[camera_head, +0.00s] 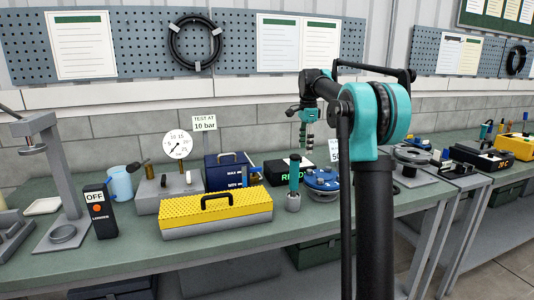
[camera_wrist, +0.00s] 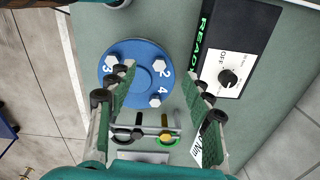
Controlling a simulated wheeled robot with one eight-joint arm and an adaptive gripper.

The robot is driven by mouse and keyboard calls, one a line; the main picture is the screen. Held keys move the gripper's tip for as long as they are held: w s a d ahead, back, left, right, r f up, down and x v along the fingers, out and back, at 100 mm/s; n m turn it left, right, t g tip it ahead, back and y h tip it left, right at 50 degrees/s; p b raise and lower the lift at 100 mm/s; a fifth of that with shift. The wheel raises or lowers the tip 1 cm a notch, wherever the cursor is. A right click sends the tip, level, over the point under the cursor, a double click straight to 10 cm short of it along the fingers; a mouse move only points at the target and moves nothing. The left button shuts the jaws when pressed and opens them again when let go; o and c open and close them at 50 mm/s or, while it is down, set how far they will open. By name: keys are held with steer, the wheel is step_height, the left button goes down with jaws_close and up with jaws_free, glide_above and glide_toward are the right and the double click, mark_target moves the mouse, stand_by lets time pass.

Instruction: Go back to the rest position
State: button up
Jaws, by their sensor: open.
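My gripper (camera_head: 308,138) hangs fingers-down above the bench in the head view, over the area of a blue round flange (camera_head: 323,180). In the wrist view my gripper (camera_wrist: 157,74) is open. Its two green-padded fingers stand well apart with nothing between the pads. The blue flange (camera_wrist: 125,52) lies below them, with numbers and bolt heads on its top; its lower edges are partly hidden by the fingers. The gripper appears clear of the flange.
A black box with a READY display (camera_wrist: 236,40) stands right of the flange. A small rack (camera_wrist: 150,155) with dark and yellow-topped pieces lies below it. On the bench are a yellow-lidded toolbox (camera_head: 216,207), a pressure gauge (camera_head: 177,144) and a teal-handled tool (camera_head: 294,175).

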steer(key=s+d+f+n+t, duration=0.1)
steer(key=s+f+n, duration=0.4)
steer(key=s+f, duration=0.4)
steer(key=s+d+f+n+t, duration=0.1)
steer(key=s+f+n, duration=0.4)
steer(key=s+f, duration=0.5)
steer(key=s+d+f+n+t, duration=0.1)
steer(key=s+f+n, duration=0.4)
steer(key=s, duration=1.6)
step_height(320, 180, down, 5)
steer(key=shift+d+f+n+t, duration=0.15)
steer(key=shift+d+n+t, duration=0.15)
steer(key=shift+d+t, duration=0.1)
